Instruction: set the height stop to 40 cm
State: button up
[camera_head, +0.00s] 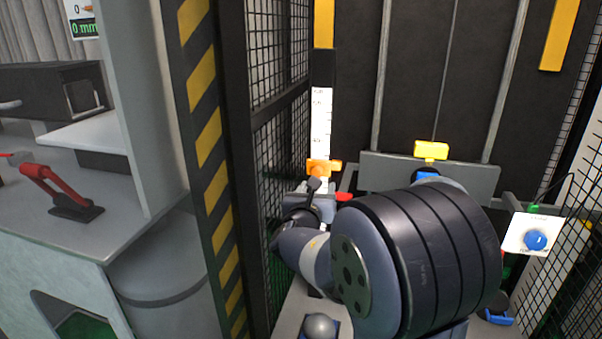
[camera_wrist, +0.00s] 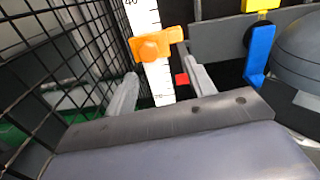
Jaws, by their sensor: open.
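The orange height stop (camera_head: 318,167) sits on the upright white scale (camera_head: 320,120), low on its visible length. Nothing shows gripped, and I cannot tell whether a finger touches the stop. In the head view my gripper (camera_head: 318,187) is partly hidden by my arm.
Black mesh (camera_head: 278,100) stands close to the left of the scale. A grey crossbar (camera_head: 470,176) with a yellow block (camera_head: 431,150) is to the right. A white panel with a blue button (camera_head: 535,239) is farther right. A red lever (camera_head: 48,183) lies beyond the striped post (camera_head: 207,130).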

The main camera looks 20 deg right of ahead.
aim_at(316, 174)
jog(key=shift+n+t+y, duration=0.3)
jog(key=shift+n, duration=0.4)
jog(key=shift+w+a+p+x, duration=0.1)
jog(key=shift+a+p+x, duration=0.1)
jog(key=shift+x, duration=1.2)
jog(key=shift+w+a+p+x, duration=0.1)
jog(key=shift+w+a+x, duration=0.1)
jog(key=shift+x, duration=1.2)
jog(key=shift+w+a+p+x, duration=0.1)
jog(key=shift+a+x, duration=0.1)
jog(key=shift+x, duration=1.2)
jog(key=shift+f, duration=0.15)
jog(key=shift+c, duration=0.4)
jog(key=shift+s, duration=0.1)
grip_shut()
